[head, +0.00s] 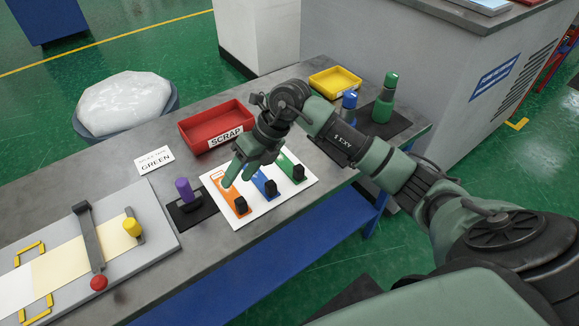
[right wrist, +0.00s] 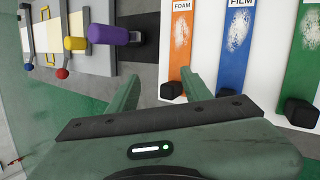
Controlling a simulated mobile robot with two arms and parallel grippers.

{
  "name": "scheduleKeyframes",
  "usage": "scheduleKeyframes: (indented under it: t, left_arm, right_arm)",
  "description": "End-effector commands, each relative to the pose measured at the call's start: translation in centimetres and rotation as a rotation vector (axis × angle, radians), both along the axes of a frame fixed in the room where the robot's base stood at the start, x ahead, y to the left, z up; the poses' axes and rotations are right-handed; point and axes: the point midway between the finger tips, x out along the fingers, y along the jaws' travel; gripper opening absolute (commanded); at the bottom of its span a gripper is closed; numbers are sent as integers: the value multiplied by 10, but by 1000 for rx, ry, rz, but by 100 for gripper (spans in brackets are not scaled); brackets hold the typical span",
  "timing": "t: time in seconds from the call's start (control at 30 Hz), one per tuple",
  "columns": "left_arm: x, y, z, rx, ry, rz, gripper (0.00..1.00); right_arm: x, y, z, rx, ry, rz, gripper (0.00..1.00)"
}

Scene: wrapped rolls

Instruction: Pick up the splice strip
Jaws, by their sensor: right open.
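Three coloured strips lie side by side on a white board (head: 215,178): an orange one (head: 228,197), a blue one (head: 260,181) and a green one (head: 288,166). Each has a black block at its near end. In the right wrist view the orange strip (right wrist: 176,62) is labelled FOAM, the blue strip (right wrist: 232,55) FILM, and the green strip (right wrist: 303,62) has a cut-off label. My right gripper (head: 239,174) is open and empty above the orange strip, partly covering it; its fingers (right wrist: 165,90) are apart. My left gripper is out of view.
A card reading GREEN (head: 155,161) lies beside the red SCRAP tray (head: 218,124). A purple-handled tool (head: 185,190) stands left of the board. The splicing bench (head: 165,237) is further left. A yellow tray (head: 335,82) and blue and green bottles (head: 384,98) stand behind right.

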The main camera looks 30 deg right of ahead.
Motion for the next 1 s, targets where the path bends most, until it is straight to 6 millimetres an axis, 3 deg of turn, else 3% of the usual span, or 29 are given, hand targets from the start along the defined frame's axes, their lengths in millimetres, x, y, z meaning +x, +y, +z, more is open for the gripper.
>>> scheduleKeyframes:
  t: [0.03,0.1,0.2,0.3,0.47,0.8,1.0]
  left_arm:
    - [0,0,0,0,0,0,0]
    - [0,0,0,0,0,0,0]
    - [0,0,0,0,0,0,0]
    - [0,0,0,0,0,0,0]
    - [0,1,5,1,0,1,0]
    - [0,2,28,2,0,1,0]
    - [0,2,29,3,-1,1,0]
  right_arm:
    - [4,-34,-2,-125,34,-23,49]
    - [3,-76,-3,-276,88,-59,49]
    - [-1,-120,2,-425,154,-108,49]
    - [-5,-144,7,-504,195,-143,49]
    - [-9,-153,-4,-535,216,-153,49]
    - [-11,-160,-47,-531,217,-152,49]
    - [-9,-160,-68,-531,210,-151,49]
